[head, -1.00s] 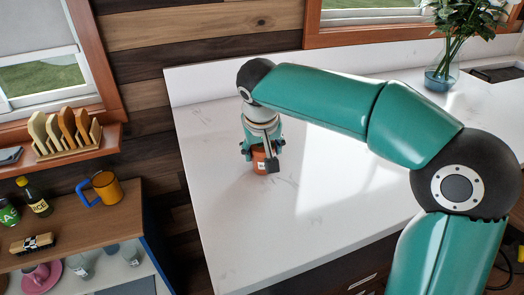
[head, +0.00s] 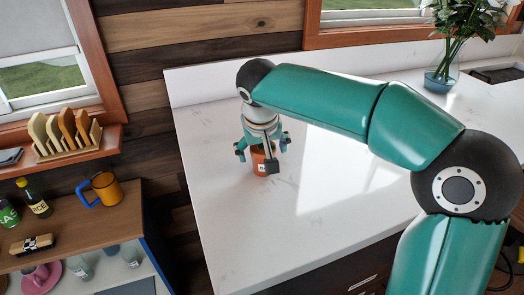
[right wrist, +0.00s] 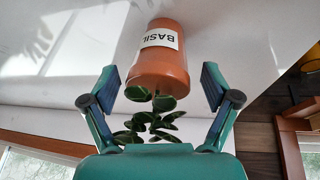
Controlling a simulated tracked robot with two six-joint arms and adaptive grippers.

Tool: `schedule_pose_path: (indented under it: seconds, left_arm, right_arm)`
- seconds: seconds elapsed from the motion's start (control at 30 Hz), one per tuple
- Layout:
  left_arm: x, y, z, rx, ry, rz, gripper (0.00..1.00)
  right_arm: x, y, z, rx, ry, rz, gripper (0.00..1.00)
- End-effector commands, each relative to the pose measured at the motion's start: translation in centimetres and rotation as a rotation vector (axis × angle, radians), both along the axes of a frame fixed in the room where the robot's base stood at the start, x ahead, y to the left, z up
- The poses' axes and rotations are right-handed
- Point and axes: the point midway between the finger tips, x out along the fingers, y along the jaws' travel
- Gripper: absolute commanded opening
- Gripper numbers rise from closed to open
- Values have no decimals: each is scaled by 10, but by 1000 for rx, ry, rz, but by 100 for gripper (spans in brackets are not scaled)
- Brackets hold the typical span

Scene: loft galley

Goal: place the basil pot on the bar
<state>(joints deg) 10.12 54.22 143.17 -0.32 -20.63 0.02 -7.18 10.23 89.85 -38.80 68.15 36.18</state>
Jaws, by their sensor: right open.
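The basil pot (head: 258,166) is a small terracotta pot with a white label. It stands on the white marbled bar top (head: 235,225), near the bar's left end. In the right wrist view the pot (right wrist: 160,68) shows its BASIL label and green leaves (right wrist: 150,122). My right gripper (head: 262,155) is above and around the pot in the head view. In the right wrist view its fingers (right wrist: 160,82) are spread to either side of the pot, with visible gaps. The gripper partly hides the pot and its leaves in the head view. My left gripper is out of view.
A glass vase with leafy stems (head: 442,70) stands at the back right of the bar. A wooden shelf unit (head: 95,228) at the left holds an orange mug (head: 104,187) and bottles. The bar's front middle is clear.

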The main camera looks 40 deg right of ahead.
Motion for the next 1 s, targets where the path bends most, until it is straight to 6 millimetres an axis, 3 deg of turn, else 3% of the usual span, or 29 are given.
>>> schedule_pose_path:
  seconds: [0.53,0.7,1.0]
  left_arm:
    - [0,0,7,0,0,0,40]
    - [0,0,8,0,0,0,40]
    - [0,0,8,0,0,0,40]
  right_arm:
    - [-29,25,91,0,-3,2,87]
    - [-34,29,104,0,-2,2,87]
    - [-36,29,106,0,0,1,87]
